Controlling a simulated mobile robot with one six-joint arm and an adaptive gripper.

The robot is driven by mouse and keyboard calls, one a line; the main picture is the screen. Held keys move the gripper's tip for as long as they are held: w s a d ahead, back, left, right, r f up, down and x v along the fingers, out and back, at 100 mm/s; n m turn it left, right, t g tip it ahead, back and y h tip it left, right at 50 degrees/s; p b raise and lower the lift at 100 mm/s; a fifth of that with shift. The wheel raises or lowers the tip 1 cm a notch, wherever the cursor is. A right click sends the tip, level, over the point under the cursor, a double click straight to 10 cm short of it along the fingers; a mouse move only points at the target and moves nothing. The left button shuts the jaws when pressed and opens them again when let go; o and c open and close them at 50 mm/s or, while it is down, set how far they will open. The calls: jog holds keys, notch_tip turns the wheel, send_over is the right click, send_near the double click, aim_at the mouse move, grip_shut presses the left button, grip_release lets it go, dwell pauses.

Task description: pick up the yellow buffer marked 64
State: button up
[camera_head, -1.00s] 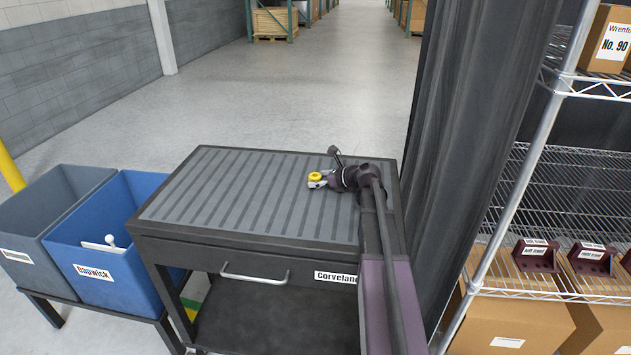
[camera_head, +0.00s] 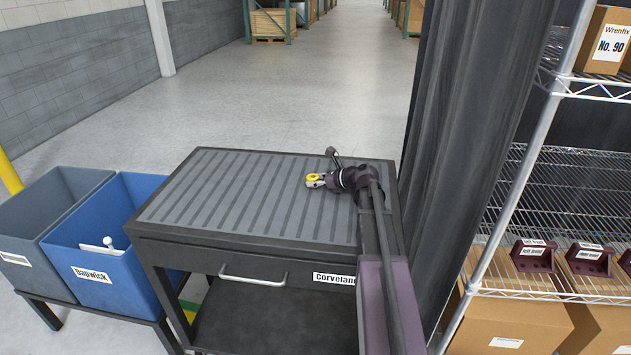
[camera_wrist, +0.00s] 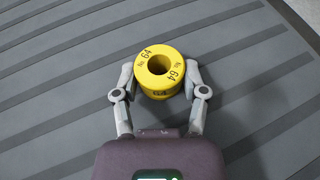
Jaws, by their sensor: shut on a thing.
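The yellow buffer (camera_wrist: 158,85) is a short ring with a hole through it, marked "No 64" in dark print. In the wrist view it stands upright between the two grey fingers of my gripper (camera_wrist: 160,88), which touch it on both sides. My gripper is shut on it. In the head view the buffer (camera_head: 314,178) is small, at the tip of my gripper (camera_head: 316,181), over the right part of the ribbed workbench top (camera_head: 230,195). I cannot tell whether its underside touches the top.
The rest of the workbench top is clear. A blue bin (camera_head: 100,268) labelled Dapwick, with a white object inside, and a grey bin (camera_head: 30,240) stand at the left. A dark curtain (camera_head: 460,130) and a wire shelf (camera_head: 565,190) with boxes and maroon brackets stand at the right.

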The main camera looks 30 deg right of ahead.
aim_at(317, 178)
jog(key=shift+r, duration=0.2)
notch_tip(317, 178, up, 3)
jog(key=p, duration=0.3)
jog(key=shift+s+d+r+p, duration=0.1)
jog(key=shift+s+r+p, duration=0.15)
jog(key=shift+s+p, duration=0.15)
jog(key=s+d, duration=0.1)
jog(key=s, duration=0.4)
jog(key=s+d, duration=0.1)
jog(key=s, duration=0.4)
jog(key=s+d+r+p, duration=0.1)
jog(key=s, duration=0.4)
jog(key=shift+r, duration=0.15)
